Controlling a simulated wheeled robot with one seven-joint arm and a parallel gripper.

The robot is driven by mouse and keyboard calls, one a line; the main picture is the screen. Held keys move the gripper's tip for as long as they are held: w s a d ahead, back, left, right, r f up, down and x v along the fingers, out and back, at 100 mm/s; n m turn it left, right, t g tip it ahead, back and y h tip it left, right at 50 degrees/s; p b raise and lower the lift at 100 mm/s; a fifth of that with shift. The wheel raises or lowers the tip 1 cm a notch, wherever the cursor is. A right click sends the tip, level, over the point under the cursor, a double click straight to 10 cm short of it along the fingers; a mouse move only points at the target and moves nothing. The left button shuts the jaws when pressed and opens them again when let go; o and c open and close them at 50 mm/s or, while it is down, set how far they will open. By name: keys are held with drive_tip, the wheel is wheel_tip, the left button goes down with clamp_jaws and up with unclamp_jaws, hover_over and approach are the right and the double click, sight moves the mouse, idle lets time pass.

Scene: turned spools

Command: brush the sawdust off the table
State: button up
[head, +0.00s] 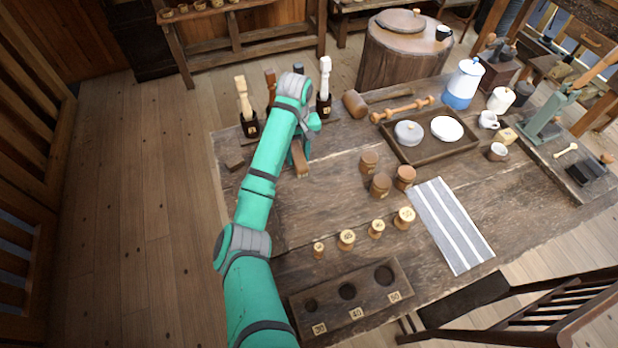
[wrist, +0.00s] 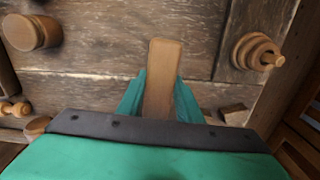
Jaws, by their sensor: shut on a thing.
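My gripper (head: 300,148) is above the left back part of the worn wooden table (head: 310,215). It is shut on a flat wooden piece (head: 300,162), which looks like a brush handle. In the wrist view the same piece stands between my two teal fingers (wrist: 160,97). I cannot see any bristles; my gripper and arm may hide them. I cannot make out sawdust on the table in either view, and my arm covers part of the left side.
Several numbered light spools (head: 346,239) stand behind a holed block (head: 350,300). Darker spools (head: 381,185), a striped cloth (head: 450,224) and a tray (head: 430,155) are to the right. Dark-based stands (head: 323,103) are at the back. A small dark block (head: 234,161) lies at the left edge.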

drive_tip(key=shift+a+r, duration=0.2)
drive_tip(key=shift+r, duration=0.55)
drive_tip(key=shift+d+r, duration=0.1)
drive_tip(key=shift+r, duration=0.1)
